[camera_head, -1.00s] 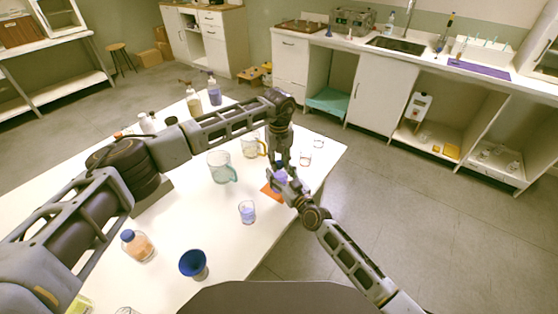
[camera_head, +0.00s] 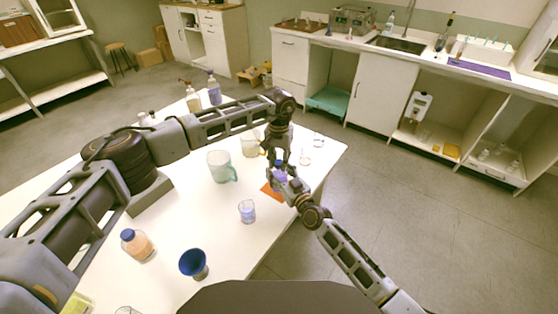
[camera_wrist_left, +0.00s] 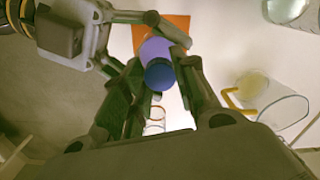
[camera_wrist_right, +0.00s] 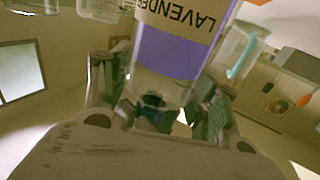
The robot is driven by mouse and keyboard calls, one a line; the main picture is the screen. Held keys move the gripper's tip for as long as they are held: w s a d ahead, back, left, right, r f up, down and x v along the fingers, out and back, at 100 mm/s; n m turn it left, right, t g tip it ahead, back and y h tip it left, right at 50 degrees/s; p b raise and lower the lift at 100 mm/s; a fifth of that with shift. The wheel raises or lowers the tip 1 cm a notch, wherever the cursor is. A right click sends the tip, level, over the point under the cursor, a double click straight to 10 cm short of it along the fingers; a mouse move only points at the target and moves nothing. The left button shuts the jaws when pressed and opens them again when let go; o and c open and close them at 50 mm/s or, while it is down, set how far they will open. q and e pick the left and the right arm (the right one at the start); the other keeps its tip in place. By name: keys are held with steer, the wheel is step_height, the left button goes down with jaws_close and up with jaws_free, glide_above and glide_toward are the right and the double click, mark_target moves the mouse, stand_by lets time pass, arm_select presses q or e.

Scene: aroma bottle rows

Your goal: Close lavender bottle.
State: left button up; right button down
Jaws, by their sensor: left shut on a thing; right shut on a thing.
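The lavender bottle (camera_wrist_right: 178,50) has a purple band and a label reading LAVENDER; it appears upside down in the right wrist view. In the head view the bottle (camera_head: 281,177) is a small purple shape over the orange mat (camera_head: 270,190). My right gripper (camera_head: 286,182) is shut on the bottle from the side. My left gripper (camera_head: 279,166) comes from above and is shut on the dark blue cap (camera_wrist_left: 160,75). In the left wrist view the cap overlaps the purple bottle (camera_wrist_left: 155,48). I cannot tell whether the cap is seated on the neck.
A blue funnel (camera_head: 194,264) and an orange-filled bottle (camera_head: 137,244) are nearer. Small glass pieces (camera_head: 305,157) stand near the right table edge.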

arm_select(q)
steer(key=m, duration=0.5)
stand_by(0.4)
steer(key=o, duration=0.6)
steer(key=shift+o, duration=0.2)
steer(key=shift+r, duration=0.1)
steer(key=shift+r, duration=2.15)
steer(key=shift+f, duration=0.1)
